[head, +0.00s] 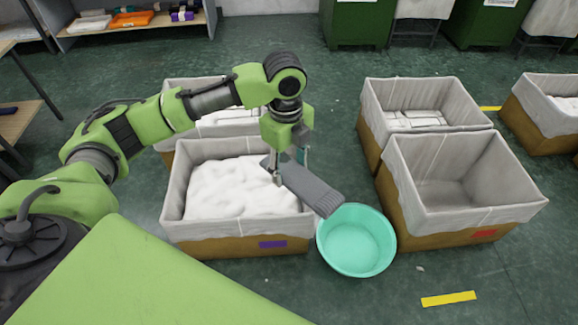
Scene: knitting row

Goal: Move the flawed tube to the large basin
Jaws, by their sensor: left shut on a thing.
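A dark grey knitted tube (314,188) is held by my left gripper (281,172). My left gripper is shut on the tube near its upper left end. The tube slants down to the right, over the right side of a lined crate, and its lower end reaches over the rim of the basin in the picture. A round turquoise basin (357,240) stands on the floor between two crates and looks empty. It is the only basin in view. I cannot see a flaw on the tube. My right gripper is not in view.
The front left crate (238,228) holds white material and has a purple label. The front right crate (485,216) has a red label and looks empty. More lined crates stand behind and at far right. Floor in front of the basin is clear, with a yellow strip (448,299).

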